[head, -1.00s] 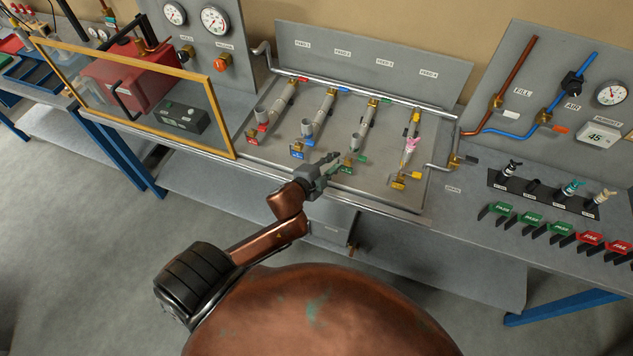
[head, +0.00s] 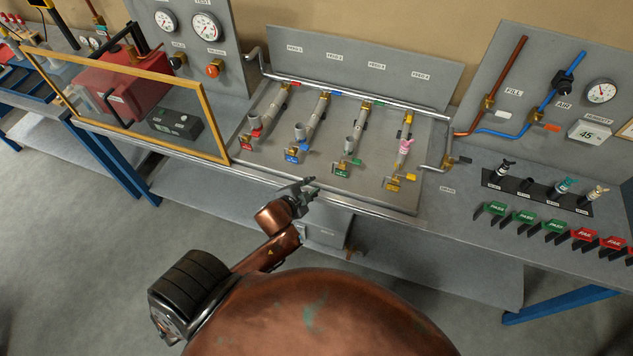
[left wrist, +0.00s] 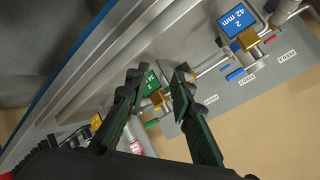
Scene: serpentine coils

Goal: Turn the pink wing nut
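My right gripper is not in view.
Several similar fitting lines with red, blue and green tags (head: 345,171) stand left of the pink one. A pipe rail (head: 350,102) runs behind. A yellow-framed clear screen (head: 215,120) stands at left. Green and red tabs (head: 525,219) line the right front edge.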

